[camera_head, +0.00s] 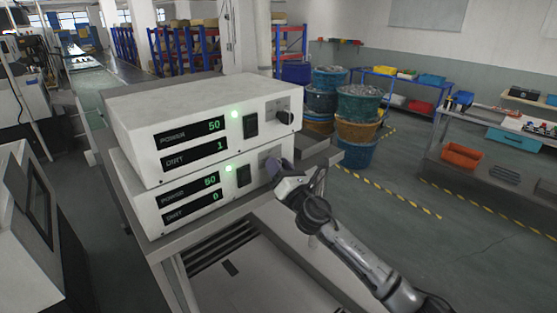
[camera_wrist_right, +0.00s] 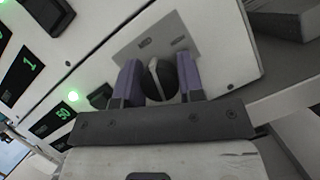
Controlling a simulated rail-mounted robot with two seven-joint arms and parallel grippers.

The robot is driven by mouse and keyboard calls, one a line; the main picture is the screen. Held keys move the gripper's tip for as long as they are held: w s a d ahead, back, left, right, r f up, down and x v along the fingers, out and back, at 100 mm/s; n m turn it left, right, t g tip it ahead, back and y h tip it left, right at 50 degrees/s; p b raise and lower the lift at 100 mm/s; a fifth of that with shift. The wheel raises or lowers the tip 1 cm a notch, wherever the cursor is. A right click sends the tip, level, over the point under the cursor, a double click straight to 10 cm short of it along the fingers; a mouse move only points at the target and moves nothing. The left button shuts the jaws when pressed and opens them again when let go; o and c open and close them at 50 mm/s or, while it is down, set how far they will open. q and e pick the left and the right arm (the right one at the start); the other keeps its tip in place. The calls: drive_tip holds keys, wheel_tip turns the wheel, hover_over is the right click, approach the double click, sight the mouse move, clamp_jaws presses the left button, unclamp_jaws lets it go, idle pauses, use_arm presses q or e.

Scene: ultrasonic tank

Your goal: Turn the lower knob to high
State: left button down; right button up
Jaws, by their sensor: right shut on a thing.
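Two white control units stand stacked: the upper unit (camera_head: 180,110) reads POWER 50 and DIRT 1, the lower unit (camera_head: 140,203) reads POWER 50 and DIRT 0. Each has a lit green light and a black switch. The upper knob (camera_head: 285,117) is free. My right gripper (camera_head: 280,168) is at the right end of the lower unit's front and hides most of its knob in the head view. In the right wrist view, its purple fingers (camera_wrist_right: 160,84) are shut on the round black lower knob (camera_wrist_right: 160,79), which has a pale pointer line. My left gripper is out of view.
The units stand on a grey metal bench (camera_head: 215,222). Stacked blue and orange baskets (camera_head: 357,125) stand behind on the right. A side bench at the right holds an orange bin (camera_head: 462,155). The floor between is open.

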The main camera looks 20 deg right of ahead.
drive_tip(key=m+h+p, duration=0.2)
drive_tip(key=m, duration=0.1)
drive_tip(key=m+p, duration=0.1)
drive_tip(key=m, duration=0.1)
drive_tip(key=shift+r+h, duration=0.25)
drive_tip(key=shift+h, duration=0.15)
drive_tip(key=m+g+h+p, duration=0.1)
drive_tip(key=m+p, duration=0.2)
drive_tip(key=shift+f+m, duration=0.1)
drive_tip(key=shift+m, duration=0.3)
drive_tip(key=shift+f+m+g+h+p, duration=0.1)
drive_tip(key=shift+m+g+h+p, duration=0.3)
drive_tip(key=shift+m+p, duration=0.5)
drive_tip(key=shift+m, duration=0.3)
drive_tip(key=o, duration=0.9)
drive_tip(key=shift+f, duration=0.1)
